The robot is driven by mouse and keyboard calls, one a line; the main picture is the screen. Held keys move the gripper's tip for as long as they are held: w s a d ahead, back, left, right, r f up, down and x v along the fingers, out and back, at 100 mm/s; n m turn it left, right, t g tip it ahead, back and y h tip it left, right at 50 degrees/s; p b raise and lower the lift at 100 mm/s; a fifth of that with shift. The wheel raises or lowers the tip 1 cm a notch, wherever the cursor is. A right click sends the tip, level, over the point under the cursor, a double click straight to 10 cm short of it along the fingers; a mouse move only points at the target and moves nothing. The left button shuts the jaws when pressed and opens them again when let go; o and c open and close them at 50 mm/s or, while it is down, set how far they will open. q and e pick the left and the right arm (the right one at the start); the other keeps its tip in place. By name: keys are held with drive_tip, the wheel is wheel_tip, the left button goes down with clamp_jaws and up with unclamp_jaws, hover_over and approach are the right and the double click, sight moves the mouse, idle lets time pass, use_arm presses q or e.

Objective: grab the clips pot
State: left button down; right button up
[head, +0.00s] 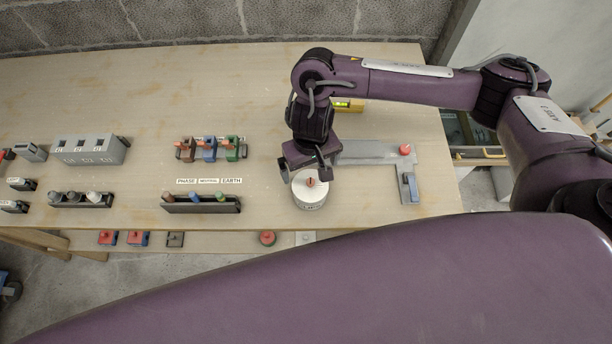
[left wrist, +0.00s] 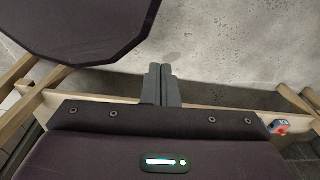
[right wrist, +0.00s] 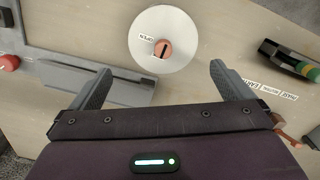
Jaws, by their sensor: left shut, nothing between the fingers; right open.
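The clips pot (head: 311,194) is a round white pot with a red knob on its lid and a dark-lettered label on its side. It stands upright on the bench near the front edge. In the right wrist view the pot (right wrist: 178,60) is seen from above, with a slotted orange-red knob. My right gripper (head: 306,166) is open and empty, just above and behind the pot. In the right wrist view its fingertips (right wrist: 160,68) are spread, with the pot ahead of them. My left gripper (left wrist: 160,68) is shut and empty, away from the pot; the head view does not show it.
A grey L-shaped plate (head: 375,153) with a red knob lies right of and behind the pot. A dark rack (head: 200,206) with coloured pegs stands left of it, below coloured blocks (head: 209,148). A lower shelf (head: 210,251) holds small parts. Bare bench lies behind.

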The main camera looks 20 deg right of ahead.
sight(312, 183)
drive_tip(key=s+f, duration=0.1)
drive_tip(key=f, duration=0.1)
drive_tip(key=s+f+b, duration=0.1)
drive_tip(key=shift+a+f, duration=0.15)
drive_tip(key=shift+f, duration=0.2)
drive_tip(key=shift+w+f, duration=0.2)
drive_tip(key=shift+f, duration=1.35)
drive_tip(key=c, duration=0.9)
use_arm(q)
drive_tip(key=shift+s+a+f, duration=0.15)
drive_tip(key=shift+s+f, duration=0.5)
drive_tip(key=shift+s, duration=0.15)
use_arm(e)
drive_tip(key=shift+c, duration=0.5)
